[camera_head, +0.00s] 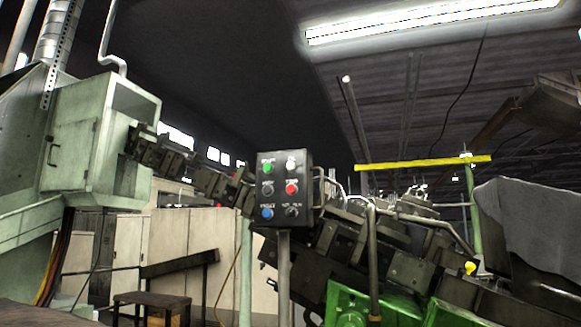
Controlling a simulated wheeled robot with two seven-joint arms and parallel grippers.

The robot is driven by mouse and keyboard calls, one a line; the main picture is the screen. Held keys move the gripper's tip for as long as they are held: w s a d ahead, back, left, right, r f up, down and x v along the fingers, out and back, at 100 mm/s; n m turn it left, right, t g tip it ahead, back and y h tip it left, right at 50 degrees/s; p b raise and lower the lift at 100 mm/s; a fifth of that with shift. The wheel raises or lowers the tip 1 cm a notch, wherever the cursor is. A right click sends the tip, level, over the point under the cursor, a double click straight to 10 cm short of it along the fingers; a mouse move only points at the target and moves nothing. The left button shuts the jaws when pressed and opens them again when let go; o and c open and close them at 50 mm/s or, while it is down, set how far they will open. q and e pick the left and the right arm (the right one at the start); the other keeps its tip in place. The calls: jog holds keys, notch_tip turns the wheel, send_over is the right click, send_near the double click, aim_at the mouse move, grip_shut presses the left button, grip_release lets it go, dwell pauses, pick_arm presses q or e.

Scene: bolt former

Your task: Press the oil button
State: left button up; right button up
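A dark control box (279,190) stands on a grey post (284,275) near the middle of the head view. Its face carries two columns of controls. The left column has a green button (267,167), a black button (267,188) and a blue button (266,213). The right column has a white button (291,164), a red button (292,188) and a black knob (292,211). The small white labels are too blurred to read, so I cannot tell which one is the oil button. Neither of my grippers is in view.
A dark machine (350,240) with a green base (350,303) is behind and right of the box. A pale green cabinet (85,145) is at left. A small dark table (150,298) is at lower left. A yellow bar (423,163) crosses at upper right. The box's front looks unobstructed.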

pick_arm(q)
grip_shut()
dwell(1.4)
